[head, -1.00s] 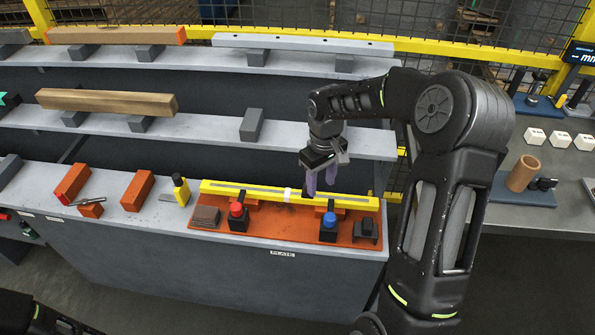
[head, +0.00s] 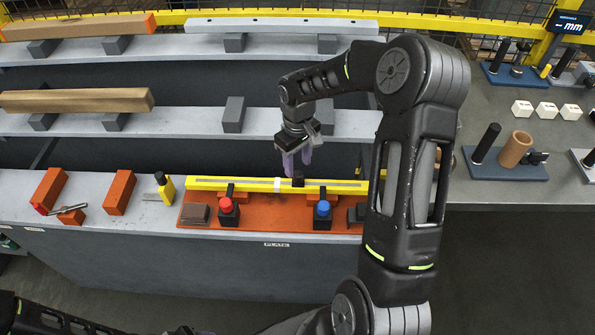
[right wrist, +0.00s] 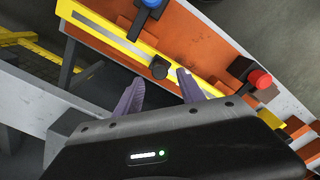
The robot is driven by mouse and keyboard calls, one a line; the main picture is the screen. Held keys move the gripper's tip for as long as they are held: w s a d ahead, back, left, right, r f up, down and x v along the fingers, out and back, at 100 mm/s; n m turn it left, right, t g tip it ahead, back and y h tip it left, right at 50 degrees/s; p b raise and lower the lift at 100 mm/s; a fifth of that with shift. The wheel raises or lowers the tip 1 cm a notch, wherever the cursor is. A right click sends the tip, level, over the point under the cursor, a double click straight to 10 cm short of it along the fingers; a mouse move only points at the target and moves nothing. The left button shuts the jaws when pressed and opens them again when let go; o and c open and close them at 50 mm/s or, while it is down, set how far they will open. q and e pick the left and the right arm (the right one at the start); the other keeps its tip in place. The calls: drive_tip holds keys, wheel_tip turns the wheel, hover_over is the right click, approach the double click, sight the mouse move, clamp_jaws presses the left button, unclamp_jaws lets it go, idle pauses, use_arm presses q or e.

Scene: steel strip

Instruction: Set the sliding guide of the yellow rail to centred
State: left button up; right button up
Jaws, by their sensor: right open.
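The yellow rail (head: 222,185) lies left to right on an orange base plate (head: 268,215), with a grey strip along its top. A white band (head: 277,184) crosses it near its middle. A small black block, seemingly the sliding guide (head: 299,182), sits just right of the band. In the right wrist view the guide (right wrist: 159,68) is on the rail (right wrist: 107,36), between and beyond my fingertips. My right gripper (head: 297,164) is open, its purple fingers pointing down just above and behind the rail at the guide; contact is not visible. My left gripper is out of view.
A red button (head: 225,206) and a blue button (head: 322,208) on black boxes stand in front of the rail. A grey shelf (head: 190,122) runs behind my right gripper.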

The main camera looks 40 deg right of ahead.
sight(298, 172)
drive_tip(key=shift+f, duration=2.35)
drive_tip(key=shift+c, duration=0.3)
clamp_jaws()
